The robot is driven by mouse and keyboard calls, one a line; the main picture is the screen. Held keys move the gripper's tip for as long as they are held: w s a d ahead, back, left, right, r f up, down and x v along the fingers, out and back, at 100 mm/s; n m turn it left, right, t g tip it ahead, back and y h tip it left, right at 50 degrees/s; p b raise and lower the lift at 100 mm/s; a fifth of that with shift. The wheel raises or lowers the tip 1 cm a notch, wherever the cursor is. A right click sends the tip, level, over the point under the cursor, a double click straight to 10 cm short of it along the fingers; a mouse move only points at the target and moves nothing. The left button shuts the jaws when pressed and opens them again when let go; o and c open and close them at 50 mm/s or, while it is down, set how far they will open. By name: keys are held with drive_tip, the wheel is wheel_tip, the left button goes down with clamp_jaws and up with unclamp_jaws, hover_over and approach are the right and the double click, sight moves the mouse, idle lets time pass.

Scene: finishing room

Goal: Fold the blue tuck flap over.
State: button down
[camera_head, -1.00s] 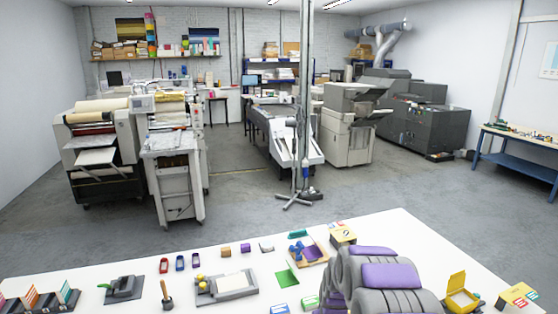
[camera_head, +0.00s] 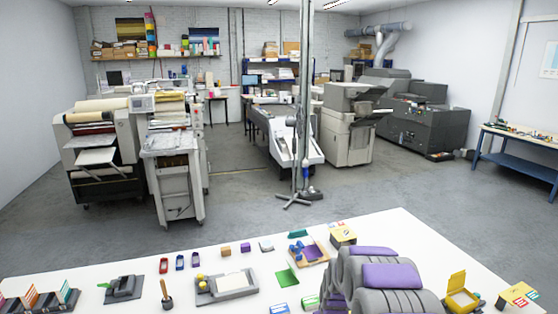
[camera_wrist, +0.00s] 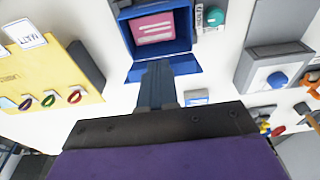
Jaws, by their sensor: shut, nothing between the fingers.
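A blue box (camera_wrist: 178,48) stands open at the top of the wrist view, with a pink card (camera_wrist: 154,29) inside it. Its blue tuck flap (camera_wrist: 184,66) extends from the box's near edge, toward my gripper. My gripper (camera_wrist: 158,68) is shut and empty, and its tips overlap the middle of the flap in the picture. I cannot tell whether they touch it. The fingers hide part of the flap. I cannot make out the blue box in the head view, where my grey and purple arm (camera_head: 392,275) covers part of the table.
A yellow board with coloured rings (camera_wrist: 50,82) is left of the box in the wrist view. A grey device with a round knob (camera_wrist: 277,78) is at right. In the head view, an open yellow box (camera_head: 459,297) is right of my arm on the white table (camera_head: 120,262).

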wheel_tip(320, 180, up, 10)
drive_tip(key=p, duration=0.1)
drive_tip(key=shift+s+f, duration=0.2)
drive_tip(key=shift+s, duration=0.1)
idle(0.8)
drive_tip(key=shift+d, duration=0.1)
drive_tip(key=s+r+m+g+b, duration=0.1)
drive_tip(key=s+r+b, duration=0.2)
drive_tip(key=s, duration=0.7)
drive_tip(key=s+r+m+g+b, duration=0.1)
drive_tip(key=s+r+b, duration=0.2)
drive_tip(key=s, duration=0.7)
drive_tip(key=s+f+b, duration=0.1)
drive_tip(key=s+b, duration=0.1)
drive_tip(key=s, duration=0.8)
drive_tip(key=s+f+m+g+b, duration=0.1)
drive_tip(key=s+b, duration=0.2)
drive_tip(key=s, duration=0.8)
drive_tip(key=shift+s+f+m, duration=0.25)
drive_tip(key=shift+f+m, duration=0.05)
drive_tip(key=shift+f, duration=0.1)
